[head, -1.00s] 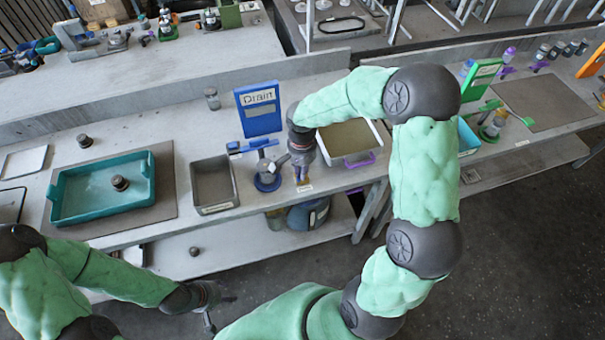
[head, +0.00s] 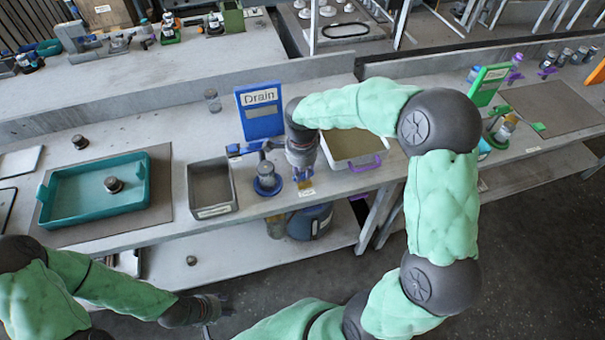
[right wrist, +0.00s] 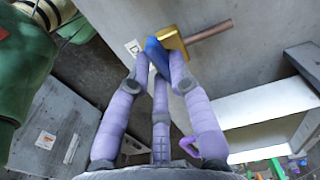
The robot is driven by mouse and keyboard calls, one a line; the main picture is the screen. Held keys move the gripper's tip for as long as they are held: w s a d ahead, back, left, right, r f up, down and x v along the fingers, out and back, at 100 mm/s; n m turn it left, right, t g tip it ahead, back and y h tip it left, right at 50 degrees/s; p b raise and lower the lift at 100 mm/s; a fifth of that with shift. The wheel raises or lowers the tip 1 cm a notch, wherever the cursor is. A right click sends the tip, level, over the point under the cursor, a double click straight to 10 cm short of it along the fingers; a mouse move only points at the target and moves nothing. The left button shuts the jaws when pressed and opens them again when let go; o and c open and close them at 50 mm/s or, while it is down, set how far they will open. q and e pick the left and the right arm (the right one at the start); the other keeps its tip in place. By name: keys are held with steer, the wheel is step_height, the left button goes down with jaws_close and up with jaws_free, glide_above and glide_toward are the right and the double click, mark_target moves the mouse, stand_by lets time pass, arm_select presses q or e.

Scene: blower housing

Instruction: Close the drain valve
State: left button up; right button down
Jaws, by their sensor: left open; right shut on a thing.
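The drain valve shows in the right wrist view as a brass body (right wrist: 173,41) with a blue handle (right wrist: 155,50) and a copper-coloured pipe. My right gripper (right wrist: 158,64) is shut on the blue handle, its purple fingers on either side of it. In the head view, my right gripper (head: 303,178) reaches down at the bench's front edge, below the blue Drain sign (head: 260,112). The wrist and fingers hide most of the valve there. My left gripper (head: 222,304) is open and empty, low in front of the bench, away from the valve.
A blue-based stand (head: 267,181) is just left of my right gripper. A grey bin (head: 211,209) and a teal tray (head: 60,215) stand farther left. A pale tray with a purple handle (head: 378,161) is close on the right. A blue container (head: 318,222) sits on the lower shelf.

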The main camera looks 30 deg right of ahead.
mark_target(302, 175)
steer(key=shift+m, duration=0.7)
steer(key=c, duration=1.1)
jaws_free()
steer(key=shift+r, duration=0.1)
step_height(302, 175, up, 12)
steer(key=shift+f, duration=0.1)
